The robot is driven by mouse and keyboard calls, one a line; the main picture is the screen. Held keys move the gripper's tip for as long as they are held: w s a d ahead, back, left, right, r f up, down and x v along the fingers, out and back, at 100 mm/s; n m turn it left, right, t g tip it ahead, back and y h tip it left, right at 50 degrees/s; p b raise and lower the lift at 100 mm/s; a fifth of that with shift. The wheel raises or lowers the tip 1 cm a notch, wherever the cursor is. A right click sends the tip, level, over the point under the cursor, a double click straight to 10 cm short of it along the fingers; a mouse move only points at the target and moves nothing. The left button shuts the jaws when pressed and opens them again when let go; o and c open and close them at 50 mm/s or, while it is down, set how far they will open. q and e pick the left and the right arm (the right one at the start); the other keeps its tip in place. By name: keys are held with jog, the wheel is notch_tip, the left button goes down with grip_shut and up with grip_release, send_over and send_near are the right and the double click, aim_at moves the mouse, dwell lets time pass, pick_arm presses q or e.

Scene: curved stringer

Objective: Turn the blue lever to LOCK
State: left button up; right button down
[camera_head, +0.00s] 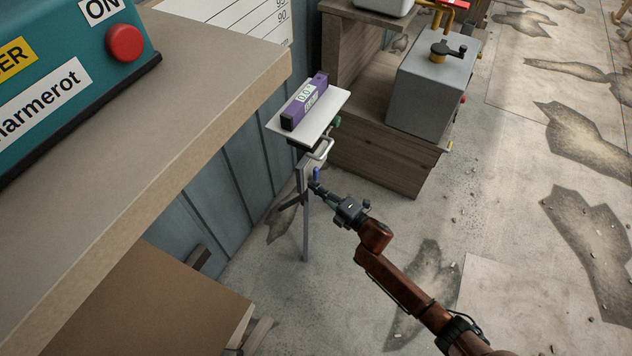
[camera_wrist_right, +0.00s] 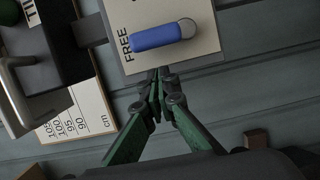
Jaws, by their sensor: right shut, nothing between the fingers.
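The blue lever (camera_head: 316,174) is on a pale plate (camera_head: 305,176) on a stand. In the right wrist view, the blue lever (camera_wrist_right: 157,37) runs left from a metal pivot, its end beside the printed word FREE. The word LOCK cannot be read. My right gripper (camera_head: 317,187) is at the lever, its fingers together. In the right wrist view, the right gripper (camera_wrist_right: 161,83) has its closed green-sided fingers just below the lever, at the plate's lower edge, with nothing between them. I cannot tell whether they touch the plate. My left gripper is out of view.
A purple device (camera_head: 304,100) sits on the stand's white top (camera_head: 331,110), above a metal handle (camera_head: 325,150). A brown worktop (camera_head: 170,120) with a teal machine fills the left. A grey box (camera_head: 430,85) on a wooden bench is behind. The floor at right is open.

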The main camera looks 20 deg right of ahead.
jog(key=shift+w+d+b, duration=0.3)
jog(key=shift+w+d, duration=0.3)
jog(key=shift+d, duration=0.05)
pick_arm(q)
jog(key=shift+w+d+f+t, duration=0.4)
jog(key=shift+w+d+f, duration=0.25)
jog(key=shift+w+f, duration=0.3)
pick_arm(e)
jog(key=shift+d+r, duration=0.1)
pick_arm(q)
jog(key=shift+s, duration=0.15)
